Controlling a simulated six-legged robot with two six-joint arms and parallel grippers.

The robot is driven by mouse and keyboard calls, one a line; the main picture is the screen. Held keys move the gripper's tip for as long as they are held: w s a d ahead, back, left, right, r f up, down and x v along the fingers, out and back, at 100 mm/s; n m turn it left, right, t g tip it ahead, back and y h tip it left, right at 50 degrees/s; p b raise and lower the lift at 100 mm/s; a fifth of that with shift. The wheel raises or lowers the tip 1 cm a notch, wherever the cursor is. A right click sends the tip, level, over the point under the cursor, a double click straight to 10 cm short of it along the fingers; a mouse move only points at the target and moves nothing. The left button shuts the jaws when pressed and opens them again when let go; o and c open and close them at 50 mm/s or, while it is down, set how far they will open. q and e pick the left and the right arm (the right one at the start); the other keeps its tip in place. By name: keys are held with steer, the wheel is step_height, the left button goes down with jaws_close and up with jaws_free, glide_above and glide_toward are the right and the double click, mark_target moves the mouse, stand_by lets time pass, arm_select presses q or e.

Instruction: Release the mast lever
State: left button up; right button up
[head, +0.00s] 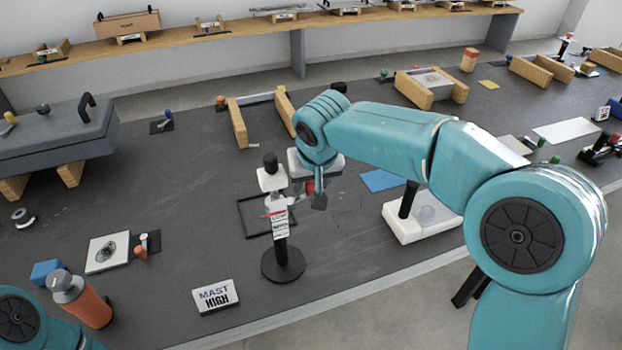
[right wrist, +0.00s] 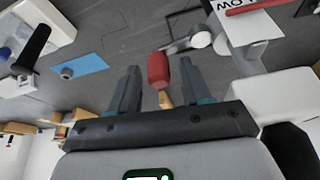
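The mast (head: 281,240) stands upright on a round black base, with white blocks and a scale label on its post. Its lever has a red handle (right wrist: 158,70) on a pale metal arm that runs to a round pivot in the right wrist view. The red handle also shows as a small patch beside the mast in the head view (head: 311,187). My right gripper (right wrist: 160,67) is open, with the red handle between its two spread fingers and a visible gap on each side. My left gripper is out of view.
A "MAST HIGH" sign (head: 215,296) stands left of the mast base. A white stand with a black post (head: 405,227) is to the right. An orange bottle (head: 82,300) stands at the lower left.

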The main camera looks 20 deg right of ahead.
jaws_close()
steer(key=shift+w+r+n+p, duration=0.1)
steer(key=shift+w+n+p, duration=0.25)
steer(key=shift+n, duration=0.15)
steer(key=shift+w+a+n+y, duration=0.1)
steer(key=shift+w+n+y, duration=0.1)
steer(key=shift+n+y, duration=0.25)
steer(key=shift+o, duration=0.9)
jaws_free()
steer(key=shift+s, duration=0.1)
